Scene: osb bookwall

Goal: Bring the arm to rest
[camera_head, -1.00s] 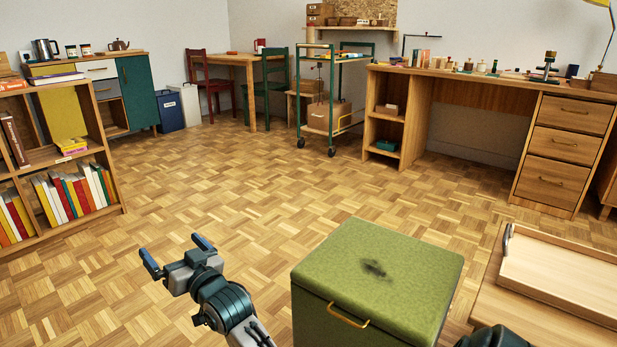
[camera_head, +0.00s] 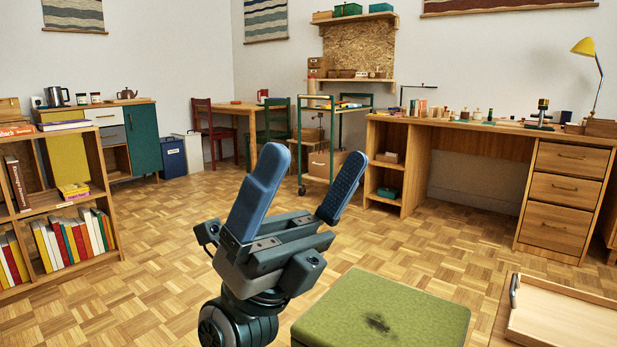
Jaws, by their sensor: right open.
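My right gripper (camera_head: 308,180) stands up in the middle of the camera_head view, close to the camera. Its two blue-padded fingers point upward and are spread apart, with nothing between them. Its dark wrist comes up from the bottom edge. The gripper is in the air and hides part of the floor and of the furniture behind. My left gripper is not in view.
A green box seat (camera_head: 385,318) with a dark smudge is at the bottom, right of my wrist. A wooden tray (camera_head: 565,318) lies at the lower right. A bookshelf (camera_head: 75,200) stands left, a desk (camera_head: 480,130) behind right. Parquet floor between is open.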

